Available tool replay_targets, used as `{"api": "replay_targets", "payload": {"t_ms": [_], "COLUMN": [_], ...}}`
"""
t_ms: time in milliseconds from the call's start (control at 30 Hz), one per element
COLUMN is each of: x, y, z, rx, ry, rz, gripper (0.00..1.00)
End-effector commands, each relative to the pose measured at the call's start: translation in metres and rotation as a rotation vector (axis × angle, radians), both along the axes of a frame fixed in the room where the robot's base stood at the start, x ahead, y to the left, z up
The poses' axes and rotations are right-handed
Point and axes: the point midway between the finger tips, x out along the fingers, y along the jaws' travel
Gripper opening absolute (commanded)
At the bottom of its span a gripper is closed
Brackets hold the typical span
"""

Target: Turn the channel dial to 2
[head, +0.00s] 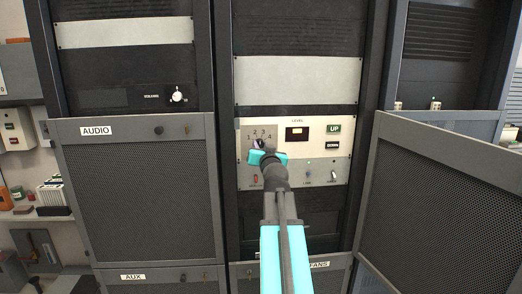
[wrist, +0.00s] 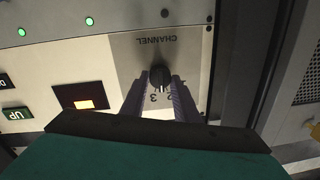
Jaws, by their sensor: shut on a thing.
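The channel dial (wrist: 160,77) is a dark round knob on a light plate marked CHANNEL (wrist: 121,55), which shows upside down in the wrist view. My gripper (wrist: 160,84) is shut on the dial, with one finger on each side of it. The numbers 3 and 2 show between the fingers; the others are hidden. I cannot tell for certain which number the pointer faces. In the head view my gripper (head: 257,150) reaches the numbered plate (head: 247,129), where 1, 2, 3 and 4 show, and it mostly covers the dial.
Right of the dial are a lit level display (head: 297,134), an UP button (head: 333,128) and a DOWN button (head: 332,145). Small switches (head: 308,173) sit below. A mesh door (head: 440,195) stands open at right. The AUDIO door (head: 135,190) is at left.

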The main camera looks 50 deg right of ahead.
Motion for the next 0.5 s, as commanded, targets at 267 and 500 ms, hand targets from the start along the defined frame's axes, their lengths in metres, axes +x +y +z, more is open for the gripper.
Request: {"api": "replay_targets", "payload": {"t_ms": [267, 500], "x": [0.0011, 0.0013], "y": [0.0000, 0.0002], "z": [-0.0022, -0.0017], "rx": [-0.083, -0.156], "ry": [0.065, 0.127], "rz": [0.000, 0.001], "gripper": [0.06, 0.06]}}
